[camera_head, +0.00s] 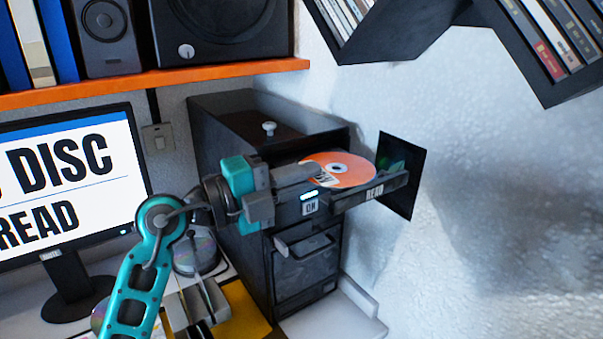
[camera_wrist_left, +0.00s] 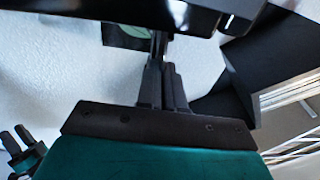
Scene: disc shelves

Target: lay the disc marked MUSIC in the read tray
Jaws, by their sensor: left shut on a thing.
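The orange disc (camera_head: 345,168) is in the head view, over the pulled-out tray with the READ label (camera_head: 380,190) on its front. A white label with dark lettering lies at the disc's near left edge; I cannot read it fully. My left gripper (camera_head: 312,174) reaches in from the left and is shut on the disc's near left edge. I cannot tell whether the disc touches the tray floor. In the left wrist view the left fingers (camera_wrist_left: 160,75) are close together, and the disc is not clear there. A teal gripper (camera_wrist_left: 18,142), seemingly my right one, shows small at lower left.
A dark square panel (camera_head: 402,175) on the wall stands close by the tray's right end. Disc shelves (camera_head: 400,35) hang above. A monitor (camera_head: 65,185) stands left.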

